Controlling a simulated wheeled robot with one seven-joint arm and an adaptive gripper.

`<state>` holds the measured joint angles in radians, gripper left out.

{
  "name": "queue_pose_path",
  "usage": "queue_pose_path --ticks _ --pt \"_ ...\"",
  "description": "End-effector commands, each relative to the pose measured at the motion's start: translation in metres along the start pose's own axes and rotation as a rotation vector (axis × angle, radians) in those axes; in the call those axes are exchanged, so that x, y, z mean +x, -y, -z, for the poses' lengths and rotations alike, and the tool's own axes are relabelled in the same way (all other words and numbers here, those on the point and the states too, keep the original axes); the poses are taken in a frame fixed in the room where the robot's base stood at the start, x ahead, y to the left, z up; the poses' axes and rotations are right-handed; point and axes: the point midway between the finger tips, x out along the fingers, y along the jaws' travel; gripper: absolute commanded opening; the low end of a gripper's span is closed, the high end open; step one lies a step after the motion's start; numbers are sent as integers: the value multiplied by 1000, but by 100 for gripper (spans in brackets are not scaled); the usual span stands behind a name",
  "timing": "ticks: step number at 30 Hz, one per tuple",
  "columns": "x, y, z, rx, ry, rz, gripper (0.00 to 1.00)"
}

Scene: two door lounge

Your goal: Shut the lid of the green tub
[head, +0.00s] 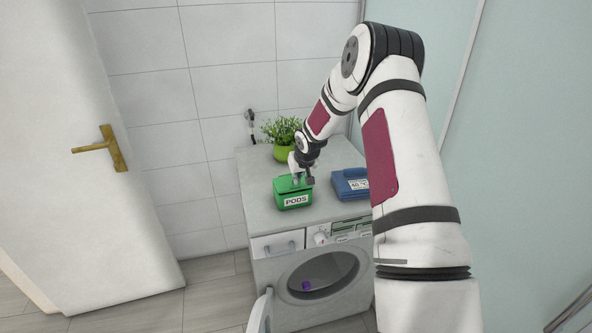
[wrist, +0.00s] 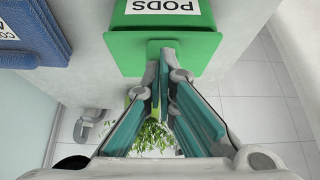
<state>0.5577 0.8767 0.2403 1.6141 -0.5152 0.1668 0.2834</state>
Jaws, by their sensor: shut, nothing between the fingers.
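The green tub (head: 294,198), with a white PODS label on its front, stands on the worktop over the washing machine. Its green lid (head: 290,183) looks down or nearly down, but I cannot tell whether it is fully shut. The tub fills the top middle of the wrist view (wrist: 205,50), with a small green tab near my fingertips. My gripper (head: 303,180) is at the back right of the tub's top, pointing down. In the wrist view my gripper's fingers (wrist: 170,80) converge at the tub's edge, shut and empty. Contact with the lid is unclear.
A blue box (head: 350,184) stands just right of the tub, and a green potted plant (head: 283,152) behind it. The washing machine's round door (head: 260,314) hangs open below. A white door (head: 70,170) with a brass handle is at left. The worktop's front left is clear.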

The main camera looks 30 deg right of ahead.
Motion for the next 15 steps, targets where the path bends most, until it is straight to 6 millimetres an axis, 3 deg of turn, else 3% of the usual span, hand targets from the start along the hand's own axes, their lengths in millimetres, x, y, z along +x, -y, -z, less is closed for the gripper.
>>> queue_pose_path --ticks 15 --pt "-1 0 1 -1 -2 0 0"
